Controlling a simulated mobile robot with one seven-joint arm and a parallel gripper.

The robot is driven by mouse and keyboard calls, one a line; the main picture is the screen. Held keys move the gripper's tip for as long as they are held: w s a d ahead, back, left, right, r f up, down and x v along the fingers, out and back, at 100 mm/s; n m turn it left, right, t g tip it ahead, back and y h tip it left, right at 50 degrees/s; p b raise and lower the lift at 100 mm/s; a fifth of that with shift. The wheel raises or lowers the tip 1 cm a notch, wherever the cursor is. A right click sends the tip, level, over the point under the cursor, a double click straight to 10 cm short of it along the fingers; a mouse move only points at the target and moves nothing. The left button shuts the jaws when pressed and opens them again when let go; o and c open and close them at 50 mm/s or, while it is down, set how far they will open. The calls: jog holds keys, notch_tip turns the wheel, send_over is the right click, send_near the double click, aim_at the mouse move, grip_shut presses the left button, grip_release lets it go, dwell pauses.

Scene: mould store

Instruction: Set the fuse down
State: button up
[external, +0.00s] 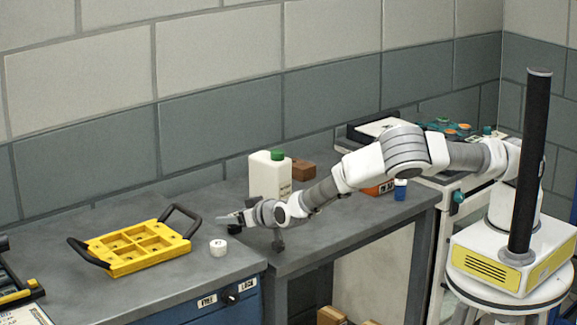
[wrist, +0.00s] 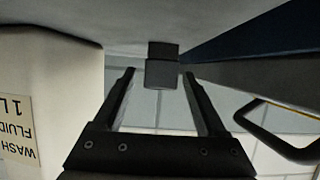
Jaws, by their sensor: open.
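A small dark block, which seems to be the fuse (wrist: 162,72), shows in the wrist view at the fingertips, grey on one part and black on the other. In the external view a small black piece (external: 234,229) sits just below the gripper's tip at the bench surface. My gripper (wrist: 159,73) is open, with one finger on each side of the block and a visible gap to each. In the external view my gripper (external: 232,218) reaches low and leftward over the bench. Whether the block rests fully on the surface is hard to tell.
A white wash fluid bottle (external: 270,177) with a green cap stands close behind my gripper. A yellow tray (external: 135,248) with black handles and a white round piece (external: 218,247) lie to the left. A brown block (external: 303,171) and a blue cup (external: 401,189) stand to the right.

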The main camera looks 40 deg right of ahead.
jog(key=shift+r, duration=0.1)
jog(key=p+v, duration=0.1)
jog(key=v, duration=1.1)
